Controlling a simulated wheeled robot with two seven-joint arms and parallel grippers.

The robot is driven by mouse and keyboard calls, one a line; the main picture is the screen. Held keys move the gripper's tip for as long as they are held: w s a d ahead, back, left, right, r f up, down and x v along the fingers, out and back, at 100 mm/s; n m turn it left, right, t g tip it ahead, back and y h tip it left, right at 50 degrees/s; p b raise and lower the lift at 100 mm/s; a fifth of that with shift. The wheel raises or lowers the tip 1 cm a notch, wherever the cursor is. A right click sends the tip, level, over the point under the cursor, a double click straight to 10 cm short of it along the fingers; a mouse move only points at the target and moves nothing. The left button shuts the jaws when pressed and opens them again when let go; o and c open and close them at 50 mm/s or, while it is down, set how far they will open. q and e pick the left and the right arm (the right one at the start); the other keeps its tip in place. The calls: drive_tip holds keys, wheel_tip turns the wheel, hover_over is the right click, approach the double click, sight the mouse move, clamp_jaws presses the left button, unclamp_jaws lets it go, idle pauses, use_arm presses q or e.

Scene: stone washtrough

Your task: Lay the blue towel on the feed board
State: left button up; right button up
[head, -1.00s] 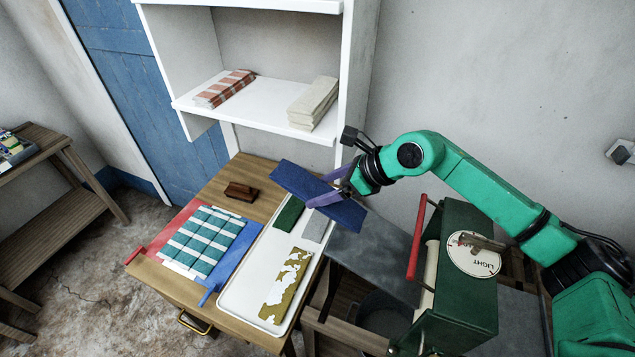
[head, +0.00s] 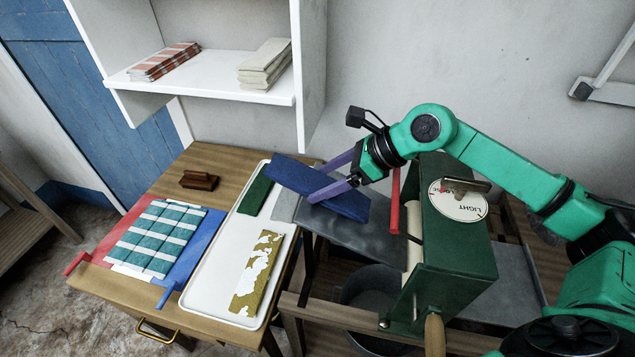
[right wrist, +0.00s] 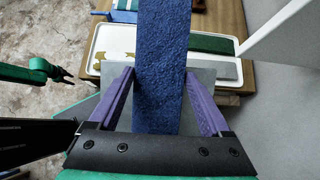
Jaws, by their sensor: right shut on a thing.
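The blue towel (head: 345,199) is a long folded strip, held up and tilted over the gap between the white tray and the feed board. My right gripper (head: 318,186) is shut on it, with one purple finger on each side. In the right wrist view the blue towel (right wrist: 162,60) runs between the purple fingers. The feed board appears to be the grey slab (head: 365,232) in front of the green mangle's rollers, partly covered by the towel. A green arm with a dark end (right wrist: 58,73) shows in the right wrist view; its fingers cannot be made out.
The white tray (head: 205,285) holds green, grey and mustard cloths. Left of it, a teal striped cloth (head: 160,237) lies on a red and blue board. A brown block (head: 199,180) sits behind. The green mangle (head: 455,240) with a red bar (head: 395,200) stands close right. A shelf (head: 210,90) rises behind.

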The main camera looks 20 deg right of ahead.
drive_tip(key=o, duration=1.6)
drive_tip(key=shift+c, duration=0.2)
drive_tip(key=shift+d, duration=0.1)
drive_tip(key=shift+s+d+r, duration=0.1)
drive_tip(key=shift+d, duration=0.1)
drive_tip(key=b+v, duration=0.4)
drive_tip(key=v, duration=0.3)
drive_tip(key=shift+s+d, duration=0.15)
drive_tip(key=b+v, duration=0.2)
drive_tip(key=v, duration=0.5)
drive_tip(key=shift+a+r, duration=0.2)
drive_tip(key=shift+a, duration=0.05)
